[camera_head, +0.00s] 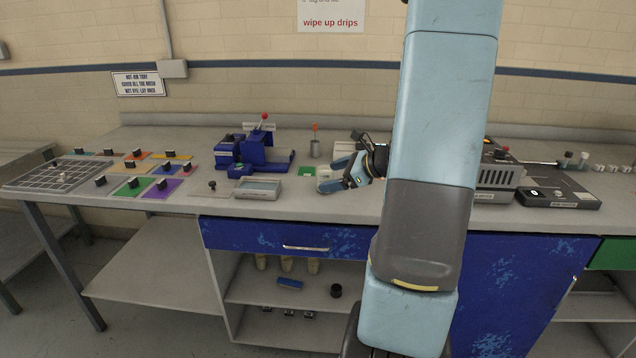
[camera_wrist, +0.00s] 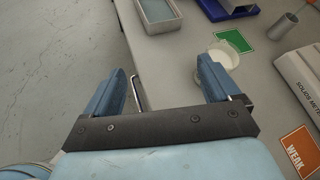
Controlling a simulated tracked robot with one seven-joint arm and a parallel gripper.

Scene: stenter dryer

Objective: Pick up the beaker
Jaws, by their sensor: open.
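A pale round vessel (camera_wrist: 229,52), which looks like the beaker, stands on the bench in the wrist view. It is just beyond the tip of my right-hand finger, which hides part of it. My gripper (camera_wrist: 162,74) is open, with nothing between its fingers. The vessel lies to the right of the gap, not between the fingers. In the head view my gripper (camera_head: 333,174) is low over the bench near the front edge, and the vessel there is hard to make out behind the fingers.
A green card (camera_wrist: 234,41) lies beside the vessel. A metal cup (camera_head: 315,149) holds a red-tipped stick. A shallow grey tray (camera_head: 258,188) and a blue clamp-like device (camera_head: 254,152) stand left. A white box (camera_wrist: 300,80) is right. The drawer handle (camera_wrist: 137,92) shows below.

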